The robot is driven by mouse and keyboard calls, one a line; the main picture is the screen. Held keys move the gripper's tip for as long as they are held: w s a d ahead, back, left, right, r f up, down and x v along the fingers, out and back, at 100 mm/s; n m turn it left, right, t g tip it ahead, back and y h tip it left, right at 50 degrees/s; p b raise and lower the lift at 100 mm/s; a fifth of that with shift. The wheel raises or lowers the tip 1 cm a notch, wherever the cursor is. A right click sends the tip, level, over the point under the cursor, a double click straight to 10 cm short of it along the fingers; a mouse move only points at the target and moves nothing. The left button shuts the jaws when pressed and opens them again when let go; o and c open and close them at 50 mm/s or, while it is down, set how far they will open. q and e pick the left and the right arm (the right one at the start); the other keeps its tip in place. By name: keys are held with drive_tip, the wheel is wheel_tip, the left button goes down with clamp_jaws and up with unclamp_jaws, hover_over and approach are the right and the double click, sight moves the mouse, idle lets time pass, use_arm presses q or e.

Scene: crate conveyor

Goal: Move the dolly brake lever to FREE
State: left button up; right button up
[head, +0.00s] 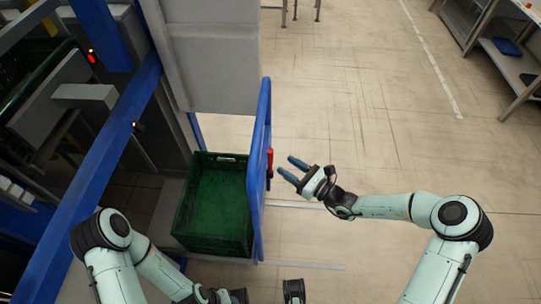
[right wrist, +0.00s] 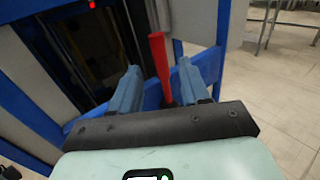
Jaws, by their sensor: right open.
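The red brake lever (head: 269,161) stands upright at the right side of the dolly's blue frame (head: 260,200) in the head view. In the right wrist view the red lever (right wrist: 159,62) shows between my fingers, tilted slightly, its lower end hidden behind the gripper body. My right gripper (head: 289,168) is open and empty, its two blue fingers pointing left at the lever with a small gap in the head view. The fingers also show in the right wrist view (right wrist: 158,72). No FREE marking is readable.
A green crate (head: 243,240), empty, sits left of the dolly's blue frame. Blue posts (head: 115,125) and grey machinery stand at the left. A grey panel (head: 215,55) rises behind the crate. The floor (head: 350,120) right of the dolly is open. Workbenches (head: 505,65) stand at the far right.

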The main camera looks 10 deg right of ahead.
sight(271, 155)
drive_tip(key=x, duration=0.8)
drive_tip(key=shift+f+b, duration=0.1)
drive_tip(key=shift+b, duration=0.3)
drive_tip(key=shift+s, duration=0.1)
clamp_jaws()
